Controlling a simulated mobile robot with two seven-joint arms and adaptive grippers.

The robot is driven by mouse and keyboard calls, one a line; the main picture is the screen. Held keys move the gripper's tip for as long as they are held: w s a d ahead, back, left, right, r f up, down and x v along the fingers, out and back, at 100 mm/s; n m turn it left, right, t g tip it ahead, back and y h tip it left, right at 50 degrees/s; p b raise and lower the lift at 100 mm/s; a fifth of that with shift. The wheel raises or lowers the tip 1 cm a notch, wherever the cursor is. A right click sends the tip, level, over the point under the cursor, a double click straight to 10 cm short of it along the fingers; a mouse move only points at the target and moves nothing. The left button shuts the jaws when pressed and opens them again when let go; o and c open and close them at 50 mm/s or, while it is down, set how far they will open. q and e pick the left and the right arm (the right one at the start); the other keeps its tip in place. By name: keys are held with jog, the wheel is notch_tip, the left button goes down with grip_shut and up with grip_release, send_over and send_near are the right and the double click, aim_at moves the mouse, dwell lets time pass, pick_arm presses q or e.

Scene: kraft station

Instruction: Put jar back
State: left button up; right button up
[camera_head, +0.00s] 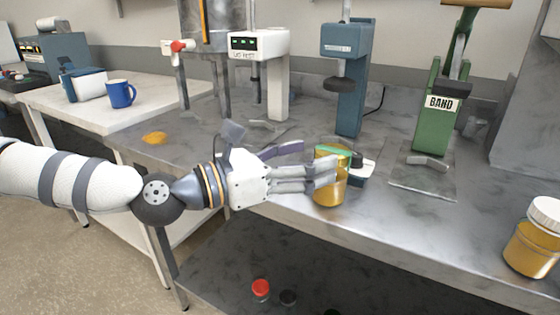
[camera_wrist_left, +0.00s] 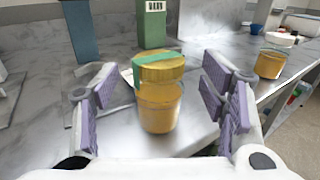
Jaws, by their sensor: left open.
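A jar of amber content (camera_head: 330,190) with a gold lid and a green band across its top stands upright on the grey metal bench. In the left wrist view the jar (camera_wrist_left: 160,108) sits between my open left fingers, with a visible gap on each side. My left gripper (camera_head: 318,163) reaches in from the left at jar height. In the head view its near finger covers part of the jar's left side. The left gripper (camera_wrist_left: 158,92) holds nothing. My right gripper is not in view.
A white-lidded amber jar (camera_head: 532,240) stands at the bench's right. Behind are a green band sealer (camera_head: 437,110), a blue press (camera_head: 347,75) and a white-headed machine (camera_head: 262,45). A small dark-and-white item (camera_head: 363,170) is close behind the jar. A blue mug (camera_head: 120,94) is on the side table.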

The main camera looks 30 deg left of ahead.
pick_arm(q)
jog(key=p+v, duration=0.1)
jog(key=v, duration=0.4)
jog(key=s+d+f+m+g+y, duration=0.1)
jog(key=s+d+f+m+g, duration=0.3)
jog(key=f, duration=0.5)
jog(key=s+d+f+m+g+y, duration=0.1)
jog(key=s+f+m+g, duration=0.2)
jog(key=s+f+m, duration=0.4)
jog(key=s+d+f+m+g+y, duration=0.1)
jog(key=s+d+f+m+g, duration=0.2)
jog(key=f, duration=0.7)
jog(key=s+a+f+m+g+y, duration=0.3)
jog(key=s+a+f+m, duration=0.2)
jog(key=s, duration=0.5)
jog(key=s+a+f+m+g+y, duration=0.4)
jog(key=s+a+f+m, duration=0.1)
jog(key=s+m, duration=0.5)
jog(key=shift+s+f, duration=0.3)
jog(key=shift+f, duration=0.35)
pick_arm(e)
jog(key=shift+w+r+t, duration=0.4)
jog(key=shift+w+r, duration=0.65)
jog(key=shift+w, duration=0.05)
pick_arm(q)
jog(key=shift+d, duration=0.1)
